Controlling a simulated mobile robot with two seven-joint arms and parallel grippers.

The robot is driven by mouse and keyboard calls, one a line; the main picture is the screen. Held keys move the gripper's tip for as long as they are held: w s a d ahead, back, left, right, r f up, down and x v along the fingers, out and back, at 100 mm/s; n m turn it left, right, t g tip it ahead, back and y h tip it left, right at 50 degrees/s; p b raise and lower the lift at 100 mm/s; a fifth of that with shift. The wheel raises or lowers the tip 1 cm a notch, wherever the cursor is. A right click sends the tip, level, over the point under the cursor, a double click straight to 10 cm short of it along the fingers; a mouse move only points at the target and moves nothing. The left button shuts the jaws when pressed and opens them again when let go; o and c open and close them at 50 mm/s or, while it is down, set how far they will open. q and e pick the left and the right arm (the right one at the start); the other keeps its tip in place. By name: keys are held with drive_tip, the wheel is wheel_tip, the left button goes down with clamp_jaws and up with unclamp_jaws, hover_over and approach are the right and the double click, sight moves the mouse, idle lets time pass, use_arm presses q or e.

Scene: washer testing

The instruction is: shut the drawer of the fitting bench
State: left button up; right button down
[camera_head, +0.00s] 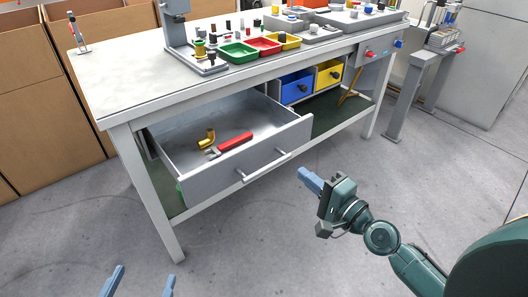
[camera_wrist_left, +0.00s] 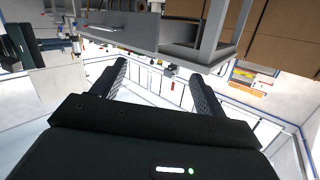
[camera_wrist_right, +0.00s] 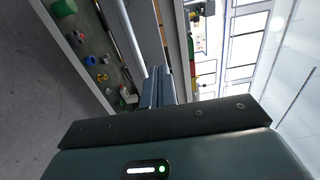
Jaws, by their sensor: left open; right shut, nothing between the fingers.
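The grey drawer (camera_head: 218,180) of the fitting bench (camera_head: 120,98) stands pulled out at the bench's left part. A bar handle (camera_head: 263,168) runs along its front. Inside lie a red-handled wrench (camera_head: 235,142) and a brass elbow fitting (camera_head: 208,138). My right gripper (camera_head: 309,179) is shut and empty, just right of the handle and apart from it in the head view. Its closed fingers also show in the right wrist view (camera_wrist_right: 156,86). My left gripper (camera_head: 143,278) is open and empty at the bottom edge, in front of the bench; its spread fingers show in the left wrist view (camera_wrist_left: 158,78).
Blue (camera_head: 297,87) and yellow (camera_head: 328,76) bins sit under the bench top, right of the drawer. Green (camera_head: 237,52) and red (camera_head: 264,45) trays stand on top. A bench leg (camera_head: 160,210) stands left of the drawer. The floor (camera_head: 240,245) in front is clear.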

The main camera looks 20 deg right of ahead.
sight(262, 142)
drive_tip(key=p+x, duration=0.1)
drive_tip(key=x, duration=1.1)
use_arm(q)
drive_tip(key=shift+s+a+g, duration=0.15)
drive_tip(key=shift+s+g, duration=0.05)
drive_tip(key=shift+g, duration=0.3)
use_arm(e)
drive_tip(key=shift+w+a, duration=0.25)
drive_tip(key=shift+w, duration=0.25)
